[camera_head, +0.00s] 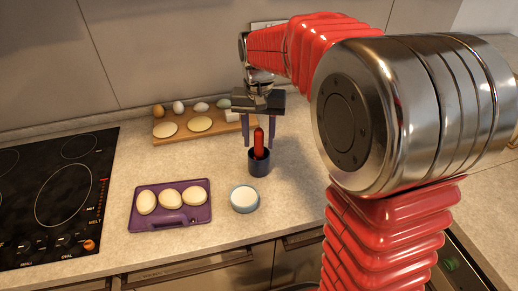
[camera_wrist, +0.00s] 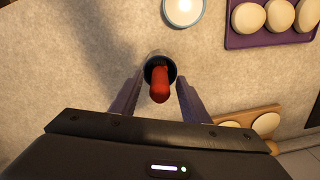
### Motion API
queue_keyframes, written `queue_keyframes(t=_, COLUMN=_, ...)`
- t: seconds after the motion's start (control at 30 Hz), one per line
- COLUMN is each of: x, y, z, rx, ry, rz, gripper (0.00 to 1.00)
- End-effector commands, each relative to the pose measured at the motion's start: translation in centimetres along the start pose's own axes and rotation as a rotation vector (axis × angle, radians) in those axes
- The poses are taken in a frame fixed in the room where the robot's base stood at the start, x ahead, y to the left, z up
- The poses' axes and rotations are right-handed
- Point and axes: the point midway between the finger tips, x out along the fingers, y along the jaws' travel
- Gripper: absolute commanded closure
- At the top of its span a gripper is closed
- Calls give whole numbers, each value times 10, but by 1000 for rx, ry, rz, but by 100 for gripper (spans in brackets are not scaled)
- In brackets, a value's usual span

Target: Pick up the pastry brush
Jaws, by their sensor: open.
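A red handle, which I take to be the pastry brush (camera_head: 258,139), stands upright in a dark blue cup (camera_head: 259,164) on the counter. Its lower end is hidden inside the cup. My gripper (camera_head: 259,144) points down over the cup, with one finger on each side of the red handle. The wrist view shows the red brush (camera_wrist: 160,84) between the open fingers of my gripper (camera_wrist: 159,92), with a gap on both sides. The cup's rim (camera_wrist: 147,62) lies just beyond the fingertips.
A small bowl with white contents (camera_head: 244,199) and a purple board (camera_head: 172,222) with several pale dough pieces stand nearer the front edge. A wooden board (camera_head: 190,136) with eggs and flat dough is behind. A black cooktop (camera_head: 55,200) is at left.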

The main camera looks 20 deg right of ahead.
Motion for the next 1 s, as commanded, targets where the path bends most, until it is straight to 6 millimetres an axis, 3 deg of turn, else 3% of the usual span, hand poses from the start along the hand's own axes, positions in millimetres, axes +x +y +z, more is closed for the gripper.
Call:
queue_keyframes(t=0.43, x=-1, y=0, z=0, rx=-1, ry=0, rz=0, gripper=59)
queue_keyframes(t=1.0, x=-1, y=0, z=0, rx=-1, ry=0, rz=0, gripper=99)
